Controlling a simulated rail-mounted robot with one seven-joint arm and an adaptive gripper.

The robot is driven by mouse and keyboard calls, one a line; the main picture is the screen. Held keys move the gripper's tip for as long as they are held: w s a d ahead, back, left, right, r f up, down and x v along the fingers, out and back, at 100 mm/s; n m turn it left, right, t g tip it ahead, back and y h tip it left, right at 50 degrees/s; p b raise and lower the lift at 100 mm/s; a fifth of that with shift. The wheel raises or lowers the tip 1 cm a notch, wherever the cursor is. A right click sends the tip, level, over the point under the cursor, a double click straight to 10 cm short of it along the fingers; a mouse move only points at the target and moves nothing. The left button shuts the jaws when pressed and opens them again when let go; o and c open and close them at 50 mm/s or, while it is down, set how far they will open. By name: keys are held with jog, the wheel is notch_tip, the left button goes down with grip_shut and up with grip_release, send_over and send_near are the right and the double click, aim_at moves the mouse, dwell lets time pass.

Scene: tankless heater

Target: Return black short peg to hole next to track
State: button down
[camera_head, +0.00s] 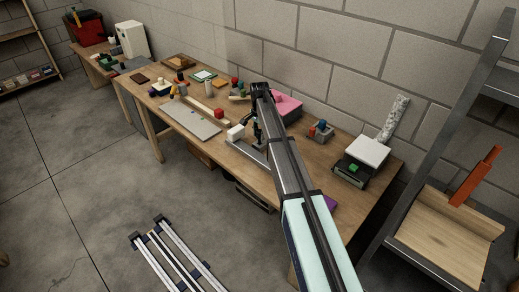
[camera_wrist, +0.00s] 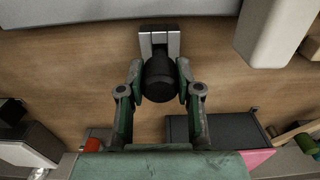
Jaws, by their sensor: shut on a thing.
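My gripper (camera_wrist: 159,85) has green fingers and is shut on the black short peg (camera_wrist: 159,80), whose round dark end faces the camera in the wrist view. A grey metal piece with a slot (camera_wrist: 160,32), possibly part of the track, lies just beyond the peg. The peg overlaps its near end, and I cannot tell whether they touch. No hole is visible; the peg and fingers may cover it. In the head view my gripper (camera_head: 257,130) is small and low over the workbench, beside a grey rail-like piece (camera_head: 247,149), and the peg cannot be made out.
A white block (camera_wrist: 275,30) stands to the right in the wrist view. A dark box (camera_wrist: 215,130) and a pink object (camera_wrist: 258,157) lie on the near side. The wooden workbench (camera_head: 345,205) holds a grey panel (camera_head: 190,118) and several small objects. Bare wood lies left of the peg.

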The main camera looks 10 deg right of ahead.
aim_at(259, 139)
jog(key=shift+f+b, duration=0.7)
jog(key=shift+f, duration=1.15)
dwell(1.7)
jog(key=c, duration=0.7)
grip_release()
notch_tip(259, 139, up, 12)
dwell(0.3)
